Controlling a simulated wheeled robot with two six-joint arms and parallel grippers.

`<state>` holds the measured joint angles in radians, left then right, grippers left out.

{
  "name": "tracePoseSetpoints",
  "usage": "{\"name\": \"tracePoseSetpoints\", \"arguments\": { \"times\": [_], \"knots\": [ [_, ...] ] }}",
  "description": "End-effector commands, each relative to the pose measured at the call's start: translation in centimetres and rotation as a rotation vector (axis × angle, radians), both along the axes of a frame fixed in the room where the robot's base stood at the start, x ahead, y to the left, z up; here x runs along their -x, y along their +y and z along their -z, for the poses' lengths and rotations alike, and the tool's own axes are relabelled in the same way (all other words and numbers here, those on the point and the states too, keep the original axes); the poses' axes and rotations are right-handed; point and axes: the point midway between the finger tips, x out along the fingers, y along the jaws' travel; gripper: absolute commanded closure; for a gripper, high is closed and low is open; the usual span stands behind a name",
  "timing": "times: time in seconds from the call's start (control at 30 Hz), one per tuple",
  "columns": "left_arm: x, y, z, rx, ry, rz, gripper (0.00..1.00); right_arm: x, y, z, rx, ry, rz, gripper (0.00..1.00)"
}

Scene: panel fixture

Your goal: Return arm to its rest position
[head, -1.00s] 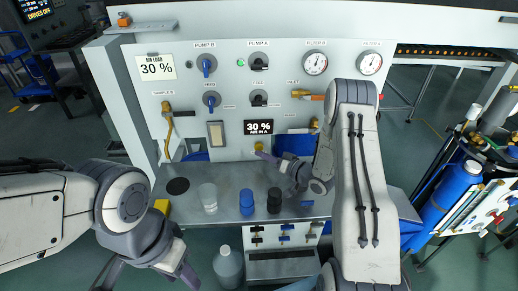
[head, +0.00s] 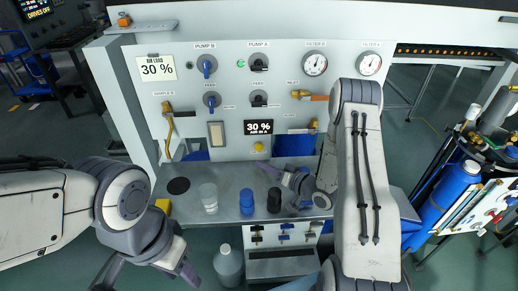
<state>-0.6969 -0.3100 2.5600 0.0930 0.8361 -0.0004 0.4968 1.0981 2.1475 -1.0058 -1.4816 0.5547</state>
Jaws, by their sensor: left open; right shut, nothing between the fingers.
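My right arm reaches in from the lower right, in front of the panel. My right gripper (head: 263,166) is shut and empty, a little below and apart from the yellow knob (head: 258,147) at the panel's lower middle. It is above the grey shelf, close behind the black-capped jar. My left gripper (head: 148,277) is open and empty at the lower left, in front of the shelf; its fingers run towards the bottom edge.
On the grey shelf (head: 226,178) stand a clear jar (head: 208,198), a blue jar (head: 247,201) and a black jar (head: 274,201). A grey bottle (head: 228,266) stands below. A yellow-handled sampling valve (head: 168,125) sticks out at left. A blue cylinder (head: 450,187) stands at right.

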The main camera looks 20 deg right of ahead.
Motion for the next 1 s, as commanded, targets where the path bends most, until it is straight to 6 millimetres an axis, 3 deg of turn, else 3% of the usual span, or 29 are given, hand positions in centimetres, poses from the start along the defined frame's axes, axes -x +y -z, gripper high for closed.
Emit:
{"name": "tracePoseSetpoints", "arguments": {
  "times": [0.47,0.57,0.77,0.87,1.0],
  "knots": [
    [0.0,0.0,0.0,0.0,0.0,0.0,0.55,-0.2,0.0,-0.1,0.02,0.007,0.002,1.0],
    [0.0,0.0,0.0,0.0,0.0,0.0,0.55,-0.8,0.0,-0.4,0.097,0.038,0.014,1.0],
    [0.0,0.0,0.0,0.0,0.0,0.0,0.55,-1.6,-0.6,-1.9,0.417,0.205,0.075,1.0],
    [0.0,0.0,0.0,0.0,0.0,0.0,0.55,-0.3,-1.1,-3.3,0.575,0.332,0.111,1.0],
    [0.0,0.0,0.0,0.0,0.0,0.0,0.55,4.0,-1.0,-5.5,0.724,0.534,0.136,1.0]
  ]
}}
